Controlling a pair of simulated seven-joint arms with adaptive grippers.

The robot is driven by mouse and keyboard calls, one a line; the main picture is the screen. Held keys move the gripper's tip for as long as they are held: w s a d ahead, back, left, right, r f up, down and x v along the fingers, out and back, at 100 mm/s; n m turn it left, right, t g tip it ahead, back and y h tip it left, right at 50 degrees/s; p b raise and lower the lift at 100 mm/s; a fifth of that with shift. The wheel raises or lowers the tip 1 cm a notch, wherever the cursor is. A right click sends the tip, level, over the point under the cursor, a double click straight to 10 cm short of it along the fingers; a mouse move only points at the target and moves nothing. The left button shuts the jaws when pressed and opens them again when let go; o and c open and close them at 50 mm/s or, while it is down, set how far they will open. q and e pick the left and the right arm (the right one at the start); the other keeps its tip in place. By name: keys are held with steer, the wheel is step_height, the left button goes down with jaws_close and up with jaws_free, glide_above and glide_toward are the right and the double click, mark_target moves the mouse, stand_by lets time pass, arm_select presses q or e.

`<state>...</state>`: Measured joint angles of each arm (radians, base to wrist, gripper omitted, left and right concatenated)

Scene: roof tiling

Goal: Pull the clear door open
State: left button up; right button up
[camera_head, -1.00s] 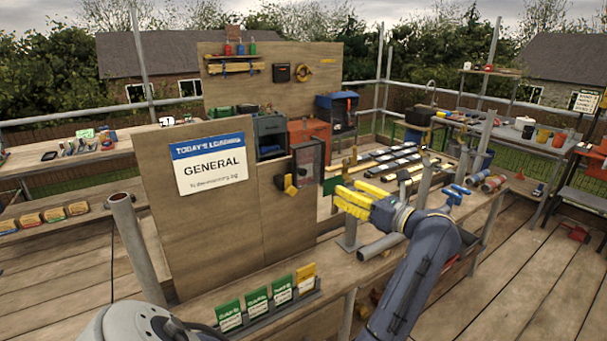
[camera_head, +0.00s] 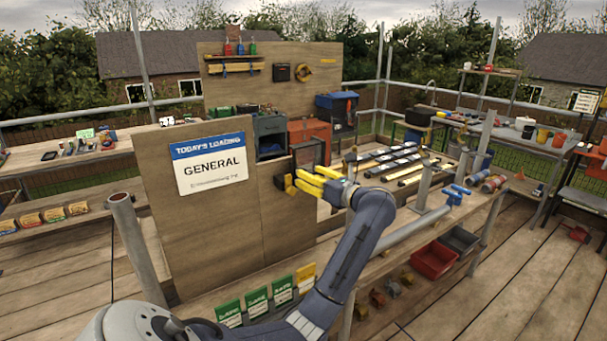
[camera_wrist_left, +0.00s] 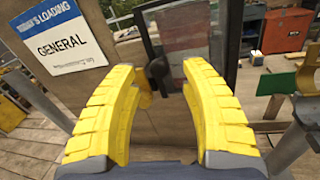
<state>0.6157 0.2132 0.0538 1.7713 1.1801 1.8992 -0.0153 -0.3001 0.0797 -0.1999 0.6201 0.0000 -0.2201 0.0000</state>
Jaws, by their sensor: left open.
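The clear door (camera_head: 309,156) is a dark-framed see-through panel at the right edge of the wooden board. It also shows at the top of the left wrist view (camera_wrist_left: 188,30). A dark knob-like handle (camera_wrist_left: 158,72) sits at its lower left there, with a small yellow piece beside it. My left gripper (camera_head: 305,183) has yellow fingers, open and empty, pointing at the door's lower area. In the left wrist view its fingertips (camera_wrist_left: 160,72) lie either side of the handle, but I cannot tell whether they touch it. My right gripper is not seen.
The wooden board (camera_head: 225,225) with a "GENERAL" sign (camera_head: 209,164) stands left of the door. Green and yellow packets (camera_head: 256,301) stand in a rack in front. A grey pipe (camera_head: 405,232) lies right of my arm. Red and grey bins (camera_head: 434,260) are below.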

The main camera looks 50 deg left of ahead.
mark_target(307, 167)
arm_select(q)
steer(key=shift+a, duration=1.5)
steer(key=shift+c, duration=0.2)
jaws_close()
